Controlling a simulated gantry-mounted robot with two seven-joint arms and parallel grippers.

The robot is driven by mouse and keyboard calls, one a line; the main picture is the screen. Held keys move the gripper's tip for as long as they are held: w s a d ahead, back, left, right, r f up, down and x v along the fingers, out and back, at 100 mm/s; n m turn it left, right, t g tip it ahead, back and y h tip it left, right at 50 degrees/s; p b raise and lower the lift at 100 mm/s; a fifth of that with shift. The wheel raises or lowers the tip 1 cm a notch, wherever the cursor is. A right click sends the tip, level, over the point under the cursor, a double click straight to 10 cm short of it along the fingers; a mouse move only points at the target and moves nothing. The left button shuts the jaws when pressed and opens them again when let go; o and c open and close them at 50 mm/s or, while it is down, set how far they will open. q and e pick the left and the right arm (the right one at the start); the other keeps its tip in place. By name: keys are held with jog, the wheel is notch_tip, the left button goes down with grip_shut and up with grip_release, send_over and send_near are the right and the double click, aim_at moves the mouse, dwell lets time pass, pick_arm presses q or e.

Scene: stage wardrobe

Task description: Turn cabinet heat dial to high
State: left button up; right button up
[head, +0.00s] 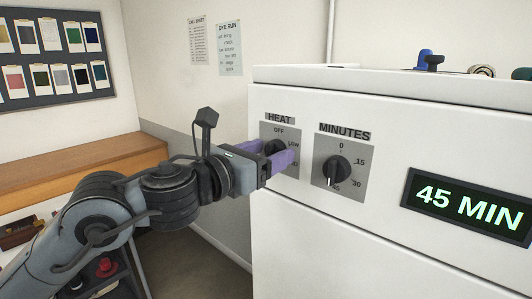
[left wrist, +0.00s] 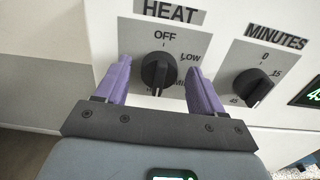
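The black heat dial (head: 274,147) sits on a grey plate marked HEAT on the white cabinet (head: 340,110). In the left wrist view, the heat dial (left wrist: 158,71) has OFF above it, LOW at upper right and a partly covered label starting "MI" at lower right. Contact cannot be told. My right gripper is not in view.
The minutes dial (head: 337,168) is close to the right, its white mark pointing down. A display (head: 467,207) reads 45 MIN. Small items, including a blue one (head: 424,58), stand on the cabinet top. A wooden counter (head: 95,165) is at left.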

pick_arm(q)
jog(key=shift+s+a+r, duration=0.1)
jog(key=shift+s+a, duration=0.2)
jog(key=v, duration=1)
jog(key=shift+b, duration=0.45)
